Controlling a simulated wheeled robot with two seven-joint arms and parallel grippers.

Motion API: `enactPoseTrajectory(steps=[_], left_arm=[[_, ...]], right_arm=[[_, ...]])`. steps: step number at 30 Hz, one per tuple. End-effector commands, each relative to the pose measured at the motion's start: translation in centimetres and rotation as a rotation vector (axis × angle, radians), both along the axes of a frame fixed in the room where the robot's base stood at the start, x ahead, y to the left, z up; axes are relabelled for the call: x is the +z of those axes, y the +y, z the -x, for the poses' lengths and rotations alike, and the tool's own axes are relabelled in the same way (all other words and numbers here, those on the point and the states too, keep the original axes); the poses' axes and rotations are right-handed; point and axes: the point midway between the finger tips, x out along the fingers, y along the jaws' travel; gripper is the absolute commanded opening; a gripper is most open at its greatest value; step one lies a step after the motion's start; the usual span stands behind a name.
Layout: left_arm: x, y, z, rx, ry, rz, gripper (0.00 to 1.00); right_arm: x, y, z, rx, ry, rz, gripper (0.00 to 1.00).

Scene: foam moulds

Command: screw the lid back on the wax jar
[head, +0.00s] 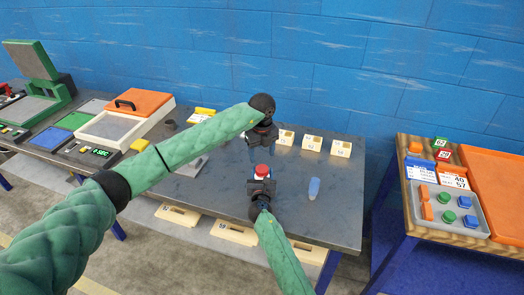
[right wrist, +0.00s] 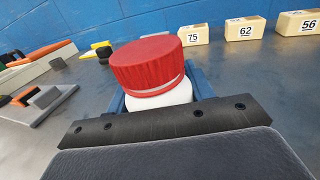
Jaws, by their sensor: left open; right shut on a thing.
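The wax jar, a white jar (right wrist: 172,96), is held upright in my right gripper (head: 262,185), between its blue fingers. The red lid (right wrist: 147,66) sits on top of the jar, with a pale band along its lower edge. I cannot tell how tightly it is seated. The lid also shows in the head view (head: 262,170). My left gripper (head: 263,142) is open and empty, pointing down just above and behind the lid, apart from it. Its fingertips are hard to make out.
A translucent blue bottle (head: 313,188) stands right of the jar. Numbered cream blocks (head: 312,143) line the table's back. A white tray with an orange lid (head: 145,102) and a green case (head: 32,80) are at left. A grey parts tray (head: 470,223) is on the right-hand table.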

Motion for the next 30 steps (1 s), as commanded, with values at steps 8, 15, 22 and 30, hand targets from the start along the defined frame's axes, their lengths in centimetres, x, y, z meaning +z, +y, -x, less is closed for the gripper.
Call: enactPoseTrajectory(steps=[8,15,22,30], left_arm=[[-3.8,0.0,0.1,0.000,0.003,-0.001,0.63],[-6.4,0.0,0.1,0.000,0.001,0.000,0.63],[-6.8,0.0,0.0,-0.001,0.000,0.000,0.63],[-6.8,0.0,0.0,0.000,0.000,0.000,0.31]], right_arm=[[0.0,0.0,0.0,0.000,0.000,0.000,0.00],[0.0,0.0,0.0,0.000,0.000,0.000,0.00],[0.0,0.0,0.0,0.000,0.000,0.000,0.00],[0.0,0.0,0.0,0.000,0.000,0.000,0.00]])
